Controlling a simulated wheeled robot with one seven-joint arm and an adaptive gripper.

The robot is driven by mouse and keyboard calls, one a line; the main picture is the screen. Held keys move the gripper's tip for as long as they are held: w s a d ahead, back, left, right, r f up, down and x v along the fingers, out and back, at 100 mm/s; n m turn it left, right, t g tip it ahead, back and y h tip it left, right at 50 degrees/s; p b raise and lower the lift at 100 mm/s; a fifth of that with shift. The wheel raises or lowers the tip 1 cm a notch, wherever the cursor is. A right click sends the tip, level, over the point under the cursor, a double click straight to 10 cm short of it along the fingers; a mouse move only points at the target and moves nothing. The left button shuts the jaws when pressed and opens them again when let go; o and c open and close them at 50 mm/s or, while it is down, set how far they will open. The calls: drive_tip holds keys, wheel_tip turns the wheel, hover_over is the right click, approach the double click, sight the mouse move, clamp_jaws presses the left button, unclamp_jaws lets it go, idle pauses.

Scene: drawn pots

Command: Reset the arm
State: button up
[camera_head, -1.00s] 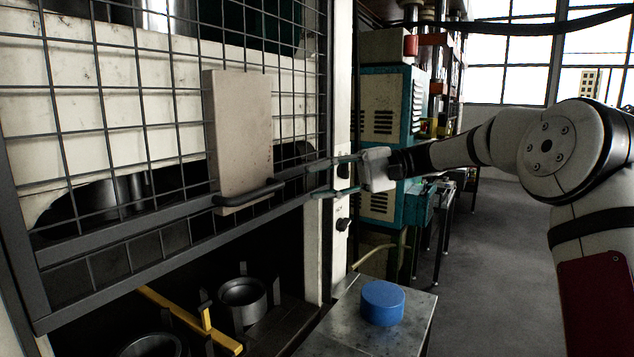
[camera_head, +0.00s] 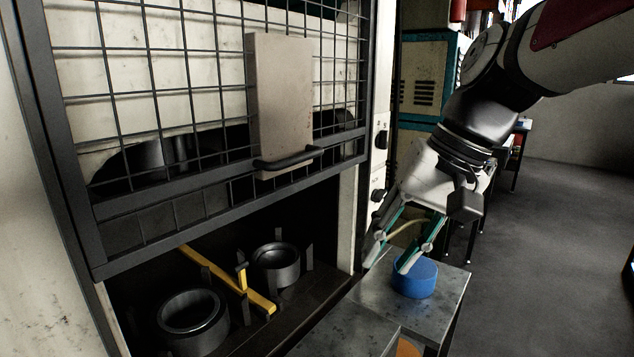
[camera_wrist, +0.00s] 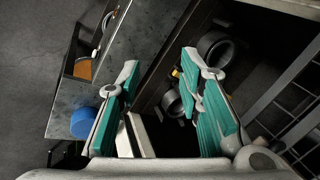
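My gripper (camera_head: 387,268) hangs above the metal side table in the head view, fingers pointing down, apart and empty. It also shows in the wrist view (camera_wrist: 160,75), with a wide gap between its teal fingers. The blue round pot (camera_head: 418,284) stands on the table just right of and beyond the fingertips; one finger overlaps it in the picture, and I cannot tell whether they touch. In the wrist view the blue pot (camera_wrist: 84,123) lies left of the left finger.
A wire-mesh guard door (camera_head: 180,110) with a handle (camera_head: 284,161) is raised at the left. Below it, a dark opening holds two dark metal pots (camera_head: 192,318) (camera_head: 276,264) and a yellow bar (camera_head: 225,280). Floor is open at right.

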drive_tip(key=s+d+f+n+t+h, duration=0.1)
drive_tip(key=s+d+f+t+h, duration=0.3)
drive_tip(key=s+d, duration=0.5)
drive_tip(key=s, duration=0.3)
drive_tip(key=shift+d+f, duration=0.2)
drive_tip(key=shift+f, duration=0.2)
idle(0.6)
